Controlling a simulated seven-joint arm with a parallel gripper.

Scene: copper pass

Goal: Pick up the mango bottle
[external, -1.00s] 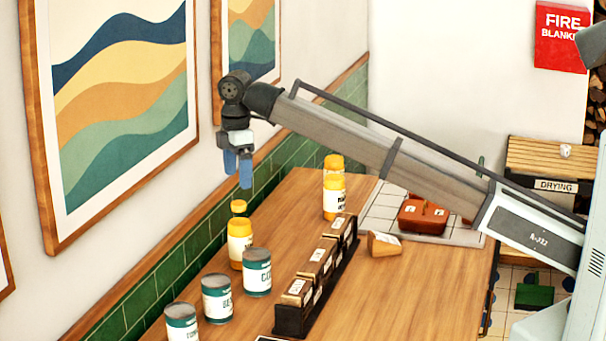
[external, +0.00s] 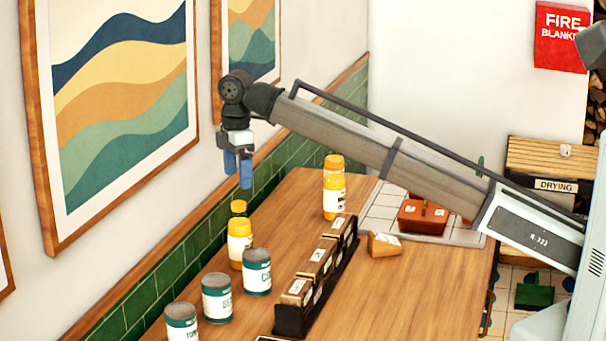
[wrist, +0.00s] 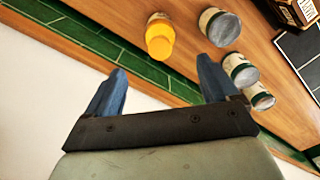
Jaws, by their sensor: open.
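A yellow-capped orange bottle with a white label (external: 240,243) stands upright on the wooden counter near the tiled wall. It also shows in the wrist view (wrist: 159,37), beyond and between the two blue fingers. A similar yellow bottle (external: 334,187) stands farther back on the counter. I cannot read either label well enough to tell which is mango. My gripper (external: 239,181) points down, open and empty, in the air above the near bottle. In the wrist view my gripper (wrist: 162,80) has its fingers spread with nothing between them.
Several teal-labelled cans (external: 257,272) stand close to the near bottle. A tan wedge (external: 383,244) and a red box (external: 423,217) lie farther right. The green tiled wall (external: 180,253) borders the counter's left.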

